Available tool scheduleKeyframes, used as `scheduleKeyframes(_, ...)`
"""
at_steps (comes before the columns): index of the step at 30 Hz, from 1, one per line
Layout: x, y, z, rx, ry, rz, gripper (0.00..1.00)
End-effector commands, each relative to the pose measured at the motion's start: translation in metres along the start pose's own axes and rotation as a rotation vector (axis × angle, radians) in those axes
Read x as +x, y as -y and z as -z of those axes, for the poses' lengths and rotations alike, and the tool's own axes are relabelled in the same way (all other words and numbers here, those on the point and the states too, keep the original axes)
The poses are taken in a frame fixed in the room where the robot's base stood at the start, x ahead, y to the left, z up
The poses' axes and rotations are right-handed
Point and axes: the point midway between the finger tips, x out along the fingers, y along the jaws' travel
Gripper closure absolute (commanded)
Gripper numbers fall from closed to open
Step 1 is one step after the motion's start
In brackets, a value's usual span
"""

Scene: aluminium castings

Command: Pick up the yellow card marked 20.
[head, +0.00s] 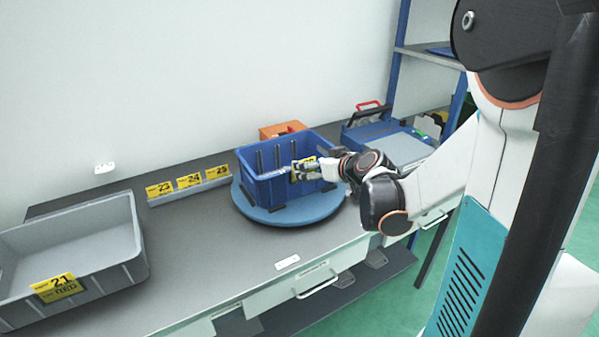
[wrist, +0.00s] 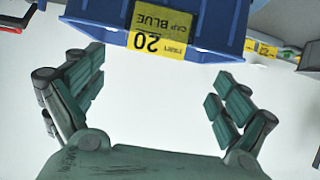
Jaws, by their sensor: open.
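The yellow card marked 20 (wrist: 158,36) is on the outer wall of the blue bin (wrist: 105,10), at the top of the wrist view, where its text appears upside down. In the head view the card (head: 303,163) is partly covered by my fingers. My gripper (head: 307,172) is at the right side of the blue bin (head: 265,188). In the wrist view my gripper (wrist: 158,88) has its fingers spread wide with nothing between them. The card lies beyond the fingertips, roughly centred between them.
The bin stands on a round blue turntable (head: 290,215) on the grey bench (head: 200,250). A grey crate with card 21 (head: 59,287) is at left. Cards 23, 24 and 25 stand on a rail (head: 190,193). A blue case (head: 372,132) and an orange bin (head: 283,129) are behind.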

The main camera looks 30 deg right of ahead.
Motion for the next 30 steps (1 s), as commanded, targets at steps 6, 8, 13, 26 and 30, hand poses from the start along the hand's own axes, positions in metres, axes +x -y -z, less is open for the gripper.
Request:
scheduleKeyframes(6,0.015,0.000,-0.001,-0.001,0.000,0.001,0.06)
scheduleKeyframes(8,0.018,0.000,-0.001,-0.001,0.000,0.001,0.06)
scheduleKeyframes(13,0.037,-0.005,-0.005,-0.001,0.000,0.001,0.06)
scheduleKeyframes(26,0.066,-0.006,-0.004,-0.001,0.000,0.000,0.06)
scheduleKeyframes(30,0.066,-0.006,-0.004,-0.001,0.000,0.000,0.27)
